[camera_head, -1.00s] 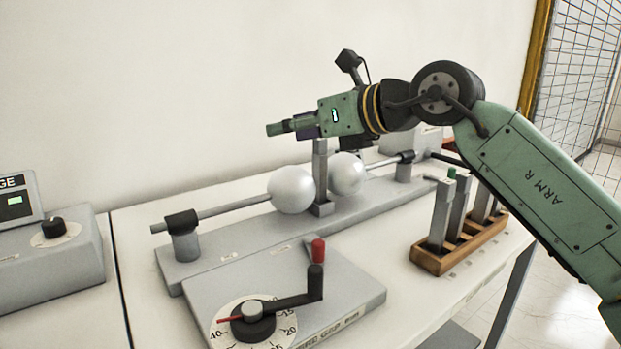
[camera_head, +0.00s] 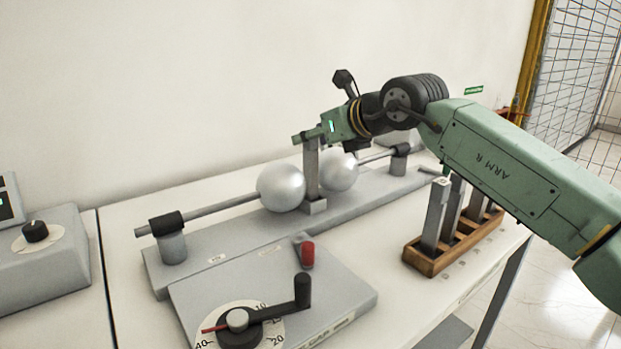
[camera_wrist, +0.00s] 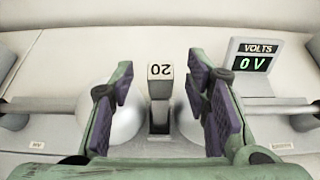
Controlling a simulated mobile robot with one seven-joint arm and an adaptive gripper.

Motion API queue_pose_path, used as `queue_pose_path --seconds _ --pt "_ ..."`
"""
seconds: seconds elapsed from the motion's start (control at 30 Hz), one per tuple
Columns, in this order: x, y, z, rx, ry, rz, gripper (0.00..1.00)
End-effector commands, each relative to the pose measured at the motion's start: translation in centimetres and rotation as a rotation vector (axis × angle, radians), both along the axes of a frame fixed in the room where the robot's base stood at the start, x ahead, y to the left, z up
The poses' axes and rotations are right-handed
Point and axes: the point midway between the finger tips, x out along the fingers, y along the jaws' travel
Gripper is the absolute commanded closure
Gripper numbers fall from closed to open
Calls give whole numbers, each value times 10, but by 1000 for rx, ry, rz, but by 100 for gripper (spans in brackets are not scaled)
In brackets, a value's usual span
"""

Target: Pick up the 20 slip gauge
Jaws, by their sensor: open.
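The 20 slip gauge (camera_wrist: 160,82) is a grey upright block with "20" on its pale top, seen upside down in the wrist view. It stands between the two silver spheres, and it also shows in the head view (camera_head: 311,172). My gripper (camera_wrist: 160,88) is open, with purple-padded fingers on either side of the gauge and gaps on both sides. In the head view my gripper (camera_head: 312,138) is at the top of the gauge. The left sphere (camera_head: 281,187) and right sphere (camera_head: 339,171) sit close beside the gauge.
A wooden rack (camera_head: 430,262) holding several upright grey gauges stands at the right, below my arm. A grey box with a dial and black crank (camera_head: 302,292) is in front. Bare white table lies between box and rack.

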Motion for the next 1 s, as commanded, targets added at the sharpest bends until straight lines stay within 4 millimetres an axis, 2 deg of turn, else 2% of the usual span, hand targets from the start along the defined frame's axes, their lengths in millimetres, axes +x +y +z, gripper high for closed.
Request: queue_pose_path --seconds 0.13,0.4,1.0 --pt "11 8 -5 1 -1 0 57" --pt "12 9 -8 1 0 0 58" --pt "12 9 -7 1 0 0 98"
